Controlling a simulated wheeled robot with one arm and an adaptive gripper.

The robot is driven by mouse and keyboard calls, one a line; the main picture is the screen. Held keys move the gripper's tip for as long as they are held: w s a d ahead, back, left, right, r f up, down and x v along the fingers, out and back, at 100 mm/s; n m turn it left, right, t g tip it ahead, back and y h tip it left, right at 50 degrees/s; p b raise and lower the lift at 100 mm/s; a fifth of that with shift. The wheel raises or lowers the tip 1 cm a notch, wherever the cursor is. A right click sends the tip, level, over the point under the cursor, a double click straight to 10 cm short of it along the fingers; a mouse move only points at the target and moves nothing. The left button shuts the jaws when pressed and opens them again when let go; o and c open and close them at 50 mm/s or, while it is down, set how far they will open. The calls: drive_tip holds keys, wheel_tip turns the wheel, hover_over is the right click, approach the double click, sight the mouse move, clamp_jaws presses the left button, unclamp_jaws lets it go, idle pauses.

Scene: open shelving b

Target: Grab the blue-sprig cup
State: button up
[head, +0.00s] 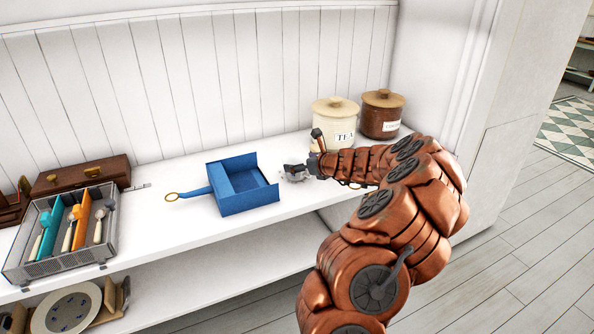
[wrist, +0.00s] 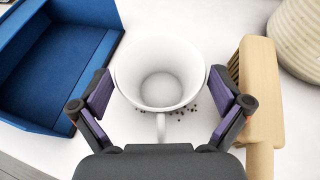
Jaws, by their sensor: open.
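A white cup (wrist: 160,78) stands upright and empty on the white shelf in the wrist view, seen from above, with its handle toward me. No blue sprig shows on the parts I can see; its outer side is mostly hidden. My gripper (wrist: 166,100) is open, with one purple-padded finger on each side of the cup and a small gap to each. The cup is not held. In the head view my gripper (head: 296,172) is low over the shelf, right of the blue box, and largely hides the cup.
A blue open box (wrist: 55,70) is close on the left. A wooden brush-like thing (wrist: 260,85) is close on the right, beside the right finger. Dark specks lie by the cup. A cream tea jar (head: 333,112) and brown jar (head: 381,108) stand behind. A cutlery basket (head: 60,265) is far left.

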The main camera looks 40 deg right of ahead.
drive_tip(key=shift+x, duration=0.8)
drive_tip(key=shift+c, duration=0.4)
drive_tip(key=c, duration=0.8)
